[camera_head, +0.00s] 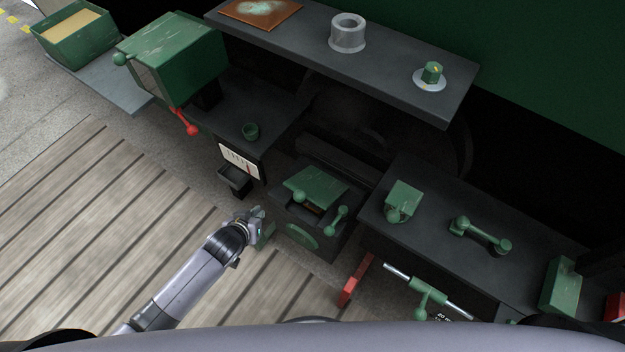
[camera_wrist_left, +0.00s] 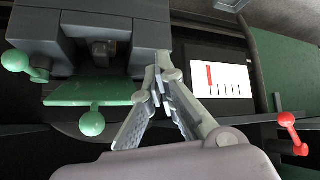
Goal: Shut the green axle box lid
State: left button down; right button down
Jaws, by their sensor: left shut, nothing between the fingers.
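The axle box (camera_head: 322,237) is a dark box low in the middle of the head view. Its green lid (camera_head: 318,184) has a round knob at its near left corner. The lid appears raised, with a dark gap and a brownish patch under its front edge. The wrist view shows a green plate (camera_wrist_left: 95,90), apparently this lid, with green knobs (camera_wrist_left: 92,124) near it. My left gripper (camera_head: 260,213) is shut and empty, just left of the axle box and apart from the lid. Its closed fingertips (camera_wrist_left: 157,84) show in the wrist view. My right gripper is not in view.
A green-knobbed lever (camera_head: 337,219) stands beside the lid. A white scale card (camera_head: 239,161) and a small dark tray (camera_head: 234,181) are behind my left gripper. A red bar (camera_head: 355,280) stands right of the box. Dark benches flank it; the plank floor (camera_head: 90,220) is clear.

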pick_arm(q)
jog(key=w+d+r+t+h, duration=0.1)
jog(key=d+r, duration=0.3)
jog(key=r, duration=0.4)
jog(key=w+d+r+t+h, duration=0.15)
jog(key=d+r, duration=0.25)
jog(key=r, duration=0.4)
jog(key=s+f+x, duration=0.1)
jog(key=x, duration=0.9)
jog(key=shift+g, duration=0.35)
jog(key=s, duration=0.1)
jog(key=s+f, duration=0.2)
jog(key=shift+s+a, duration=0.15)
jog(key=shift+s, duration=0.25)
jog(key=shift+f, duration=0.1)
